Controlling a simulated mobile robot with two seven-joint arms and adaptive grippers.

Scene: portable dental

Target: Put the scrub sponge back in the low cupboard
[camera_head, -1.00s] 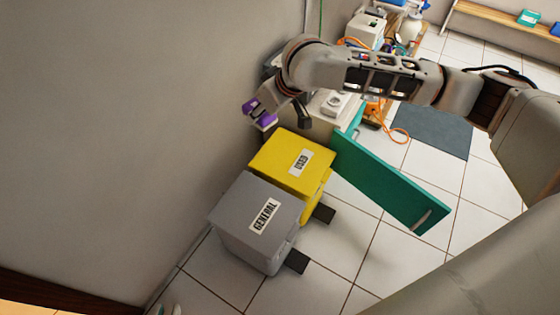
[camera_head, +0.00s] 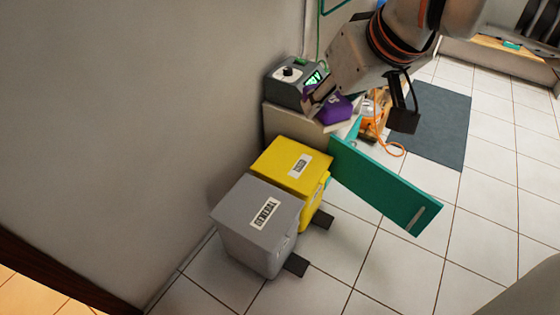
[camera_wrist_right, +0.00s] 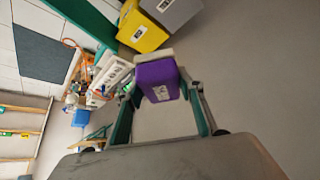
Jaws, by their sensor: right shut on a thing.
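The scrub sponge looks like a purple block with a small pale label (camera_head: 335,108). My right gripper (camera_head: 322,100) is shut on it and holds it at the front of the low cupboard's top, above the yellow bin. In the right wrist view the purple sponge (camera_wrist_right: 158,82) sits between the two fingers, with a pale edge along its far side. The low cupboard (camera_head: 288,124) is pale, and its teal door (camera_head: 385,185) stands swung open toward the floor area. The cupboard's inside is hidden from the head view. My left gripper is not in view.
A yellow bin (camera_head: 275,160) and a grey GENERAL bin (camera_head: 238,205) stand in front of the cupboard along the wall. A grey device with a lit green display (camera_head: 285,82) sits on the cupboard. An orange cable (camera_head: 392,148) lies behind the door.

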